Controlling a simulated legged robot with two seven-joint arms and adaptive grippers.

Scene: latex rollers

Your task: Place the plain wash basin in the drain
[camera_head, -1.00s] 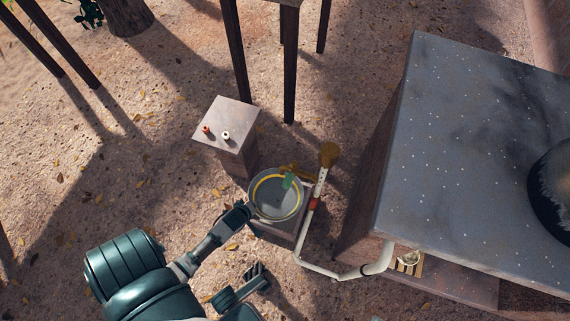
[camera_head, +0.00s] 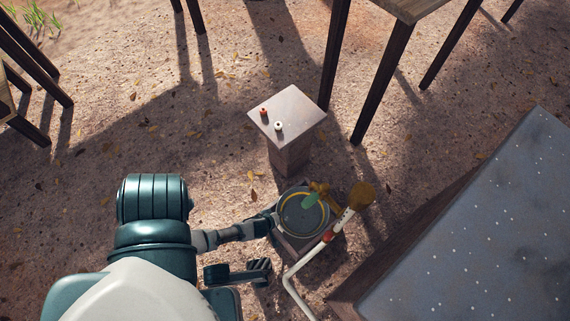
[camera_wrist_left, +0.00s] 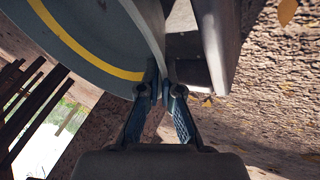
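The grey round basin (camera_head: 296,222) with a yellow ring inside sits over a low square stone stand (camera_head: 335,243), under a brass tap (camera_head: 321,188). I cannot tell whether it touches the stand; the basin hides any drain opening. My left gripper (camera_head: 272,221) is at the basin's left rim. In the left wrist view the fingers (camera_wrist_left: 165,92) are close together on either side of the rim of the basin (camera_wrist_left: 75,50). A dark ribbed part, probably my right gripper (camera_head: 260,269), shows below the left one, apart from the basin; its opening is unclear.
A white pipe (camera_head: 297,272) with a red band runs beside the basin on the right. A stone pillar (camera_head: 288,110) with a red and a white small item stands behind. A speckled dark counter (camera_head: 480,240) fills the lower right. Wooden table legs (camera_head: 383,85) stand behind.

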